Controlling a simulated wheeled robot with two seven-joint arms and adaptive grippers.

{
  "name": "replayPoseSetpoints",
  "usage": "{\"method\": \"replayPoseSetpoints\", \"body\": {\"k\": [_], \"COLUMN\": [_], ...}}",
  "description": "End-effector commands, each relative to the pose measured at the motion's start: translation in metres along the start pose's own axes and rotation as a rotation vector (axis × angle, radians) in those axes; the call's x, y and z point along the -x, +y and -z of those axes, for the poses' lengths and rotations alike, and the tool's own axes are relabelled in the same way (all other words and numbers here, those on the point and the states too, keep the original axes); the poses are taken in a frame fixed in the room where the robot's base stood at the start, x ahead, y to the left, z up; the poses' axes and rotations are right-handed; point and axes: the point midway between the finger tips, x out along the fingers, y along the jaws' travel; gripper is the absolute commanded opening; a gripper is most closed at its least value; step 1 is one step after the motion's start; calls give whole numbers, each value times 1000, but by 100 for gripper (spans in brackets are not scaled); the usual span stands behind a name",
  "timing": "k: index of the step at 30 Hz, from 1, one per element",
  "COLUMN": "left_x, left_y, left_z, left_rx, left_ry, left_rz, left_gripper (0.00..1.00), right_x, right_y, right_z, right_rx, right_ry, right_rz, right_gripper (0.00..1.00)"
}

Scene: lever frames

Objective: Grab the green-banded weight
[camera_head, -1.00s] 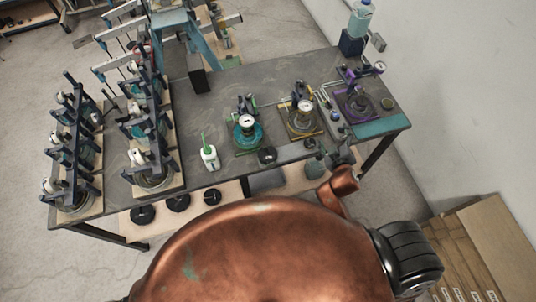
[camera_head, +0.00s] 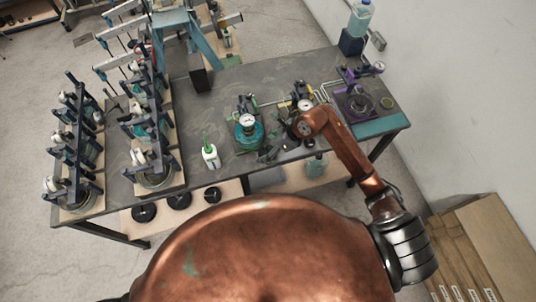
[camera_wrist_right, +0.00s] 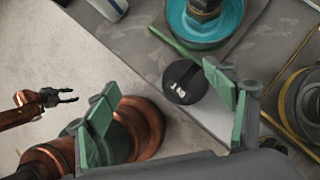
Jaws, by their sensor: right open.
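A round black weight (camera_wrist_right: 185,82) with white marks on top sits on the grey bench beside the teal gauge rig in the right wrist view. No green band can be made out on it. My right gripper (camera_wrist_right: 168,108) is open, its green-padded fingers spread on either side of the view, with the weight beyond them near the right finger. In the head view my right gripper (camera_head: 270,151) is over the bench's front edge and hides the weight. My left gripper (camera_wrist_right: 66,96) shows small at the left of the wrist view, its dark fingers apart.
The bench (camera_head: 120,190) holds a teal gauge rig (camera_head: 248,132), a yellow rig (camera_head: 302,103), a purple rig (camera_head: 357,102) and a white bottle (camera_head: 210,156). Clamp stands (camera_head: 152,168) crowd the left. Several black discs (camera_head: 179,202) lie on the lower shelf.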

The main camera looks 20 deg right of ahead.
Motion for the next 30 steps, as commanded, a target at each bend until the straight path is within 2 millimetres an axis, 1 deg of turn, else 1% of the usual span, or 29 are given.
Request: {"method": "replayPoseSetpoints", "body": {"k": [1, 3, 6, 14, 20, 24, 27, 30], "left_x": [0, 1, 2, 8, 20, 22, 22, 22], "left_y": [0, 0, 0, 0, -1, -1, -1, -1], "left_z": [0, 0, 0, 0, 1, 1, 1, 1], "left_rx": [0, 0, 0, 0, 1, 1, 1, 1], "left_ry": [0, 0, 0, -1, -1, -1, -2, -2], "left_rz": [0, 0, 0, 0, 0, 0, 0, 0], "left_gripper": [40, 40, 40, 40, 40, 40, 40, 40], "right_x": [2, 3, 0, -25, -50, -67, -72, -73], "right_y": [-10, -17, -23, -25, -28, -30, -30, -31], "right_z": [12, 25, 34, 38, 42, 46, 48, 48], "right_rx": [16, 29, 34, 33, 30, 33, 34, 35], "right_ry": [62, 125, 165, 169, 167, 167, 168, 168], "right_rz": [23, 42, 54, 53, 50, 52, 54, 55], "right_gripper": [77, 77, 77, 77, 77, 77, 77, 77]}}
